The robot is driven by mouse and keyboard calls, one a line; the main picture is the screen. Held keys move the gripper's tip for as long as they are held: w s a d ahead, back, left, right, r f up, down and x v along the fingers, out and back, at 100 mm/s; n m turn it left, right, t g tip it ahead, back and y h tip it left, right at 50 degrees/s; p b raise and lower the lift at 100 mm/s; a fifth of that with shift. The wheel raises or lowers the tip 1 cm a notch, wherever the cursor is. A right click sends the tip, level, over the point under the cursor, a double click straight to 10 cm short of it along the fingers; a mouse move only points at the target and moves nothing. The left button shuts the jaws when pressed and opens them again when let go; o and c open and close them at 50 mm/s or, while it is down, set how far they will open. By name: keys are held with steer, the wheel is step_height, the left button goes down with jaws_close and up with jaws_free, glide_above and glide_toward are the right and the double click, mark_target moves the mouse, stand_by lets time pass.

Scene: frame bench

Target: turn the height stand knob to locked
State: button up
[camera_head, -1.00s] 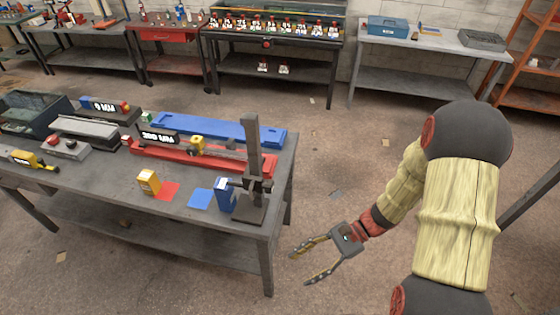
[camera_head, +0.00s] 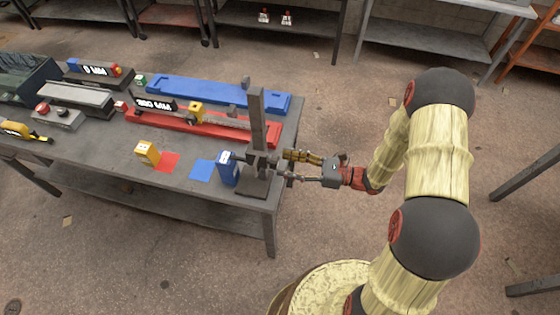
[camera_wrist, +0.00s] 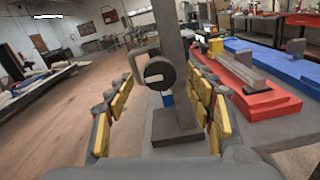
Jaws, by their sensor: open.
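The height stand (camera_head: 256,140) is a dark upright post on a square base at the right end of the bench. Its round dark knob (camera_wrist: 159,72) faces the wrist camera, with a grey bracket-like part beside it on the left. In the head view, my gripper (camera_head: 287,167) is just right of the post at the height of its slider. In the wrist view, my gripper (camera_wrist: 158,115) is open, its yellow-padded fingers spread to either side of the knob and post. I cannot tell whether a finger touches the stand.
A blue box (camera_head: 228,172) stands close left of the post. A yellow box (camera_head: 147,153) and red and blue mats lie farther left. A red tray (camera_head: 200,128) and a blue tray (camera_head: 215,94) lie behind.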

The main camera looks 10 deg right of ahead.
mark_target(273, 162)
steer(key=shift+x, duration=1.4)
steer(key=shift+c, duration=0.6)
steer(key=c, duration=1)
